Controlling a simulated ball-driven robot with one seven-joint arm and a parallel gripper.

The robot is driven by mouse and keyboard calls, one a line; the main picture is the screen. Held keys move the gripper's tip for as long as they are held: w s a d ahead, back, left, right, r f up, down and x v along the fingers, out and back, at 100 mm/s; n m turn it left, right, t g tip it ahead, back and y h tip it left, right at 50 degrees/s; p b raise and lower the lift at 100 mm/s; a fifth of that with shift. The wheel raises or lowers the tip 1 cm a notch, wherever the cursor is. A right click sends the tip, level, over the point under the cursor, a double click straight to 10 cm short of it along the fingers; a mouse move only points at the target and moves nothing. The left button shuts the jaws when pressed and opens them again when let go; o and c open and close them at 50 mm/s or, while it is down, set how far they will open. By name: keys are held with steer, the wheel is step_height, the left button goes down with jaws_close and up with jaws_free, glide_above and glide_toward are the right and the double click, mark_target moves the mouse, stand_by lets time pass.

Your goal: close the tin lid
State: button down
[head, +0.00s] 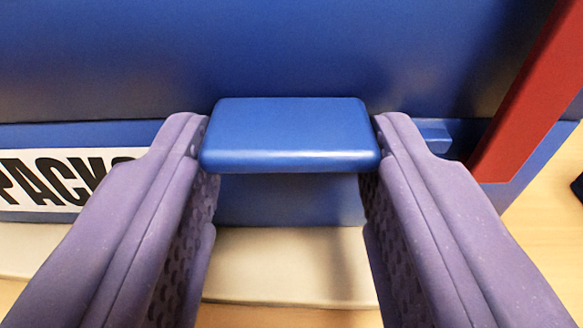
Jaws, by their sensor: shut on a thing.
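A blue tin (290,205) fills the middle of the head view, with a white label reading "PACKS" in black at the left. A flat blue tab (290,130) with rounded edges sticks out toward me at the centre. The broad blue surface behind it looks like the tin's lid (290,45); its angle is hard to tell. My gripper (290,140) has two purple fingers, one on each side of the tab, shut on it. The fingertips hide part of the tin's front.
A red bar (530,90) slants up along the right side of the tin. A cream strip (290,262) runs along the tin's foot on a light wood table (555,215). A small dark thing (578,187) shows at the right edge. A small blue block (433,134) sits right of the tab.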

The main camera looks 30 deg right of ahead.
steer(key=shift+s+f, duration=0.15)
steer(key=shift+f, duration=0.35)
steer(key=c, duration=0.5)
jaws_free()
steer(key=shift+w, duration=0.2)
steer(key=shift+r, duration=0.1)
steer(key=shift+r, duration=0.25)
